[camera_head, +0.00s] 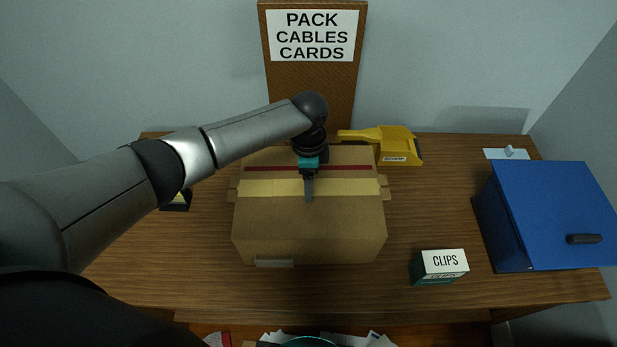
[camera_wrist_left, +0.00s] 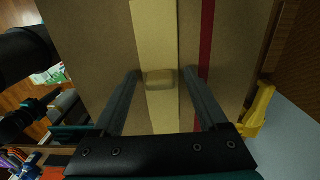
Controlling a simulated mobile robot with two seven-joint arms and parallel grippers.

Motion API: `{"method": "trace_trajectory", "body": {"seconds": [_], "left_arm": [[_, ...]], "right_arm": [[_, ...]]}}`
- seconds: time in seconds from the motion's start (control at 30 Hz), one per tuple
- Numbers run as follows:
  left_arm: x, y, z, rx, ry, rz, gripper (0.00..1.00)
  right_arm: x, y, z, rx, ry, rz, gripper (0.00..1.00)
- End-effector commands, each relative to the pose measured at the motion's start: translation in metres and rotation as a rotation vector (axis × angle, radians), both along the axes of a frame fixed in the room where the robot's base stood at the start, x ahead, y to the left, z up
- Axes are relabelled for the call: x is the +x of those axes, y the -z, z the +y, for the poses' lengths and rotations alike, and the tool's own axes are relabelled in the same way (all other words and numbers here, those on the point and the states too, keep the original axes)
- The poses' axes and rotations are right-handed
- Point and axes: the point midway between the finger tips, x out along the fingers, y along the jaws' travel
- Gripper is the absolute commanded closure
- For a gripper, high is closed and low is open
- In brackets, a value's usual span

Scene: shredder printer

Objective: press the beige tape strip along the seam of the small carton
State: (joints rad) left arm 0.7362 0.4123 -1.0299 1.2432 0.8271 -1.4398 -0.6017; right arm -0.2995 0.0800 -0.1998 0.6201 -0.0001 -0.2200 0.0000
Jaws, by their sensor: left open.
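The brown carton (camera_head: 310,235) stands closed on the desk. A beige tape strip (camera_head: 262,188) runs across its top from left to right, with ends reaching past both sides; the strip also shows in the left wrist view (camera_wrist_left: 153,30). My left gripper (camera_head: 309,190) points down over the middle of the strip. In the left wrist view its open fingers (camera_wrist_left: 162,72) lie on either side of the strip, with a small rounded beige block (camera_wrist_left: 160,80) between them. I cannot tell whether the fingertips touch the carton. My right gripper does not show.
A dark red line (camera_head: 270,168) runs along the carton top behind the tape. A yellow tool (camera_head: 395,144) lies behind the carton. A CLIPS box (camera_head: 444,262) and a blue bin (camera_head: 545,215) stand to the right. Bare desk (camera_head: 435,205) lies between carton and bin.

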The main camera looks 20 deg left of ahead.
Motion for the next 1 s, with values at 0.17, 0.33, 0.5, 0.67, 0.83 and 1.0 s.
{"method": "trace_trajectory", "body": {"seconds": [0.17,0.33,0.5,0.67,0.83,1.0], "left_arm": [[0.001,-0.003,0.000,0.000,0.000,-0.002,0.24],[0.001,-0.024,0.000,-0.002,0.000,-0.004,0.24],[0.002,-0.065,0.000,-0.001,0.001,-0.007,0.24],[0.002,-0.103,0.000,0.000,0.000,-0.005,0.24],[0.001,-0.134,0.000,-0.001,0.000,-0.004,0.24],[0.001,-0.149,0.000,0.000,0.000,-0.001,0.24]], "right_arm": [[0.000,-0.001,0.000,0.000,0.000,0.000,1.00],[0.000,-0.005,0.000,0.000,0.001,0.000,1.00],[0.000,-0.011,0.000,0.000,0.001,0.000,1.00],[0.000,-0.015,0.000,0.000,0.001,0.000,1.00],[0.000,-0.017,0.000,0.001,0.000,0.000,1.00],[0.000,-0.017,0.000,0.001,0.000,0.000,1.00]]}}
